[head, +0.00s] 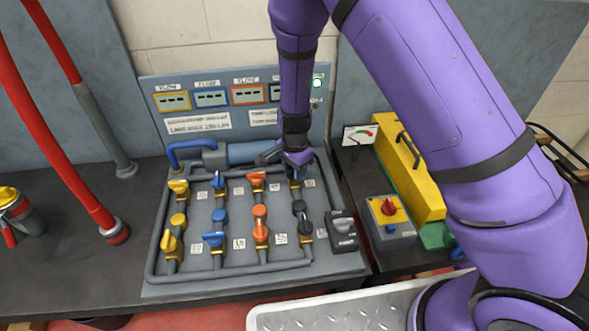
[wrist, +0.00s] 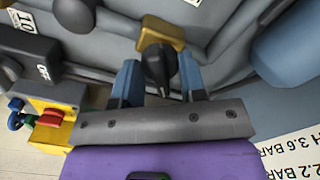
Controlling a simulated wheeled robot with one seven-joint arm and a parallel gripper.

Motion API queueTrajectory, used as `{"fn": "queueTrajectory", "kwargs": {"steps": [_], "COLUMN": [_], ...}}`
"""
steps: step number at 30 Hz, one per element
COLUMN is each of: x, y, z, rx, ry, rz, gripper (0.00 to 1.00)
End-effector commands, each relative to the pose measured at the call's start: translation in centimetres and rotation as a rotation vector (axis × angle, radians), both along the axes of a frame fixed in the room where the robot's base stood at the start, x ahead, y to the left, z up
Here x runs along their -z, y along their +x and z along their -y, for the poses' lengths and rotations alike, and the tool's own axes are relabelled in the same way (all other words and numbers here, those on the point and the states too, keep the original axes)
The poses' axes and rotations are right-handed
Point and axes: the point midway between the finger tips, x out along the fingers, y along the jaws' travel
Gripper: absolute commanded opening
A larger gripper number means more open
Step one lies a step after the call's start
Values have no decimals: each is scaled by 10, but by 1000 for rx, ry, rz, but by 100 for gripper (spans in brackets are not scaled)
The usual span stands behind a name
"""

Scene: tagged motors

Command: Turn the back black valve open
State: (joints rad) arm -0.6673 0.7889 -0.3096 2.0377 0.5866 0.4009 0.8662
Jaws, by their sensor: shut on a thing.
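The back black valve shows in the wrist view as a dark handle (wrist: 158,66) on a brass body (wrist: 162,33). The handle sits between the blue fingers of my gripper (wrist: 160,84), which is shut on it. In the head view my gripper (head: 297,170) reaches down to the back of the rightmost valve column, and its wrist and fingers mostly hide the back black valve. Another black valve handle (head: 304,224) stands nearer the front of that column.
Yellow (head: 178,186), blue (head: 218,181) and orange (head: 257,180) back valves stand left of my gripper. A grey switch box (head: 342,231) is at the panel's right front. A yellow case (head: 409,168) and red-knob box (head: 390,215) stand right.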

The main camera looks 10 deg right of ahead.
Motion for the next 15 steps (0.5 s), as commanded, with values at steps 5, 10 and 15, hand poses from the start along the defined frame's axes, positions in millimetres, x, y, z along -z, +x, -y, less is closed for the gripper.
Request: {"fn": "queueTrajectory", "kwargs": {"steps": [5, 10, 15], "x": [0, 0, -1], "y": [1, 1, 1], "z": [0, 0, 0], "rx": [-166, -329, -490], "ry": [1, 1, 1], "rz": [0, 2, 2], "gripper": [15, 15, 15]}}
